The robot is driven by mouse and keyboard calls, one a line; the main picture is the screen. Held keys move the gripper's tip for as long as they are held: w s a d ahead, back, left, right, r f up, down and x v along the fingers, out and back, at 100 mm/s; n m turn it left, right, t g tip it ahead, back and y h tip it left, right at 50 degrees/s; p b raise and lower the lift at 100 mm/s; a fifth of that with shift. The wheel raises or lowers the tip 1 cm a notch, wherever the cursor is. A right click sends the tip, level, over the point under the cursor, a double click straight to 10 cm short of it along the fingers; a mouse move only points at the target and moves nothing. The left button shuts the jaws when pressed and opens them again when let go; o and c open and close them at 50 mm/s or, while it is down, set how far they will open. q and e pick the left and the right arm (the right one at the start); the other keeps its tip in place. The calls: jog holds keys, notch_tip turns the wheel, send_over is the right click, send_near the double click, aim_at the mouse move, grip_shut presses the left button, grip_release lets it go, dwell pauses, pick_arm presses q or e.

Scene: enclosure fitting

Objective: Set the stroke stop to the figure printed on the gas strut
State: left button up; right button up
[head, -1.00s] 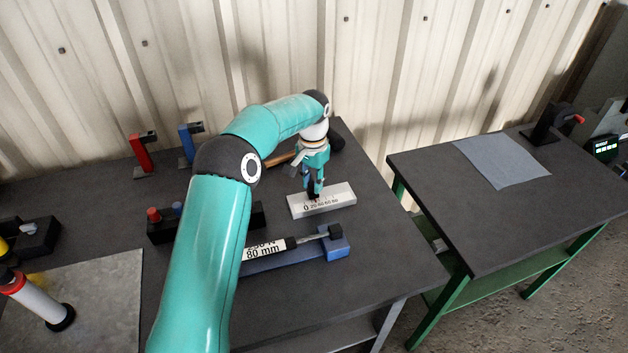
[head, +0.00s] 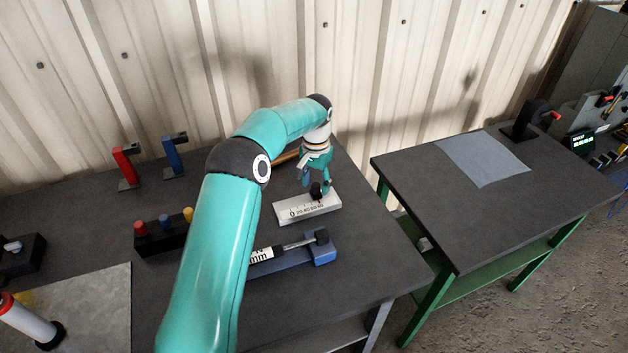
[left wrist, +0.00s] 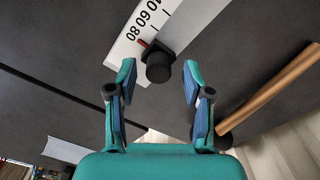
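The stroke stop is a pale scale block (head: 296,212) marked from 0 upward, with a black knob (head: 316,190) towards its right end. In the left wrist view, a red pointer (left wrist: 142,43) beside the knob (left wrist: 158,68) lies near the 80. My left gripper (head: 313,184) is over the knob; in the left wrist view its fingers (left wrist: 159,76) stand apart, with gaps on both sides of the knob. The gas strut (head: 295,245) lies in a blue cradle (head: 322,253); my arm hides most of its label, leaving "mm" readable. My right gripper is not in view.
A black holder with coloured pegs (head: 155,238) stands left of my arm. Red (head: 125,165) and blue (head: 172,155) clamps stand at the back. A wooden-handled tool (left wrist: 270,88) lies near the gripper. A second table with a grey cloth (head: 482,158) stands to the right.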

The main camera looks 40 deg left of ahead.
aim_at(316, 184)
pick_arm(q)
notch_tip(316, 184, up, 12)
dwell(0.7)
jog(key=shift+f, duration=0.1)
dwell(0.3)
